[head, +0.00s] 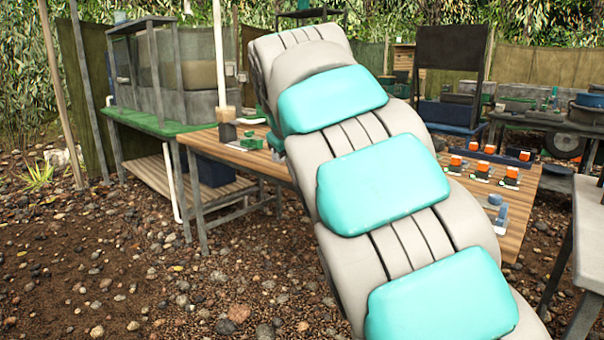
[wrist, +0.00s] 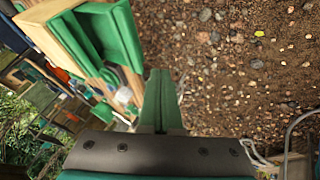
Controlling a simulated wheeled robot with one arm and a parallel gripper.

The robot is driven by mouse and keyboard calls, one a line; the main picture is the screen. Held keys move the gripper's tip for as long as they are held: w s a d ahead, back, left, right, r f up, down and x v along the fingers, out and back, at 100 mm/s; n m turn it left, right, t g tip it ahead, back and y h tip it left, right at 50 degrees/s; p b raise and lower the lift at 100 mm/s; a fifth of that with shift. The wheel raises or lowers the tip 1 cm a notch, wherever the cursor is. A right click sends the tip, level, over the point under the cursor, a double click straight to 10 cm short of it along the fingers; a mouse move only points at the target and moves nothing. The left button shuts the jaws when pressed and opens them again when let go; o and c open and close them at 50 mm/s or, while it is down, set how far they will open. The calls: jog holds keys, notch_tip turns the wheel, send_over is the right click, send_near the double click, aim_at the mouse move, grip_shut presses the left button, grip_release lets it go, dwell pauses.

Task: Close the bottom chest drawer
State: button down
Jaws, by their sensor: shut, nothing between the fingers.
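My gripper (wrist: 158,75) shows in the wrist view with its green fingers pressed together and nothing between them. At the upper left of that view is a wood-and-green box-like piece (wrist: 122,35), seen close and tilted; it looks like part of the chest, but I cannot tell which drawer shows or how far any is open. The fingertips appear just right of and below it in the picture; I cannot tell whether they touch. In the head view my arm crosses the middle and hides my gripper. I cannot make out the chest there.
A long wooden table (head: 215,140) runs behind my arm, with small orange-topped items (head: 473,146) on its right part. A green-topped bench (head: 150,122) stands at left. A grey table edge (head: 588,225) is close at right. Stony ground (head: 130,270) at front left is clear.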

jog(key=w+d+f, duration=0.2)
jog(key=w+f, duration=0.5)
jog(key=w, duration=0.1)
jog(key=shift+w+d, duration=0.25)
jog(key=shift+f, duration=0.1)
jog(key=w+d+p, duration=0.1)
jog(key=w+d, duration=0.1)
jog(key=w, duration=0.1)
jog(key=w+d+p, duration=0.1)
jog(key=w+d, duration=0.1)
jog(key=w+d+p, duration=0.2)
jog(key=w, duration=0.1)
jog(key=shift+w+d, duration=0.3)
jog(key=shift+d, duration=0.1)
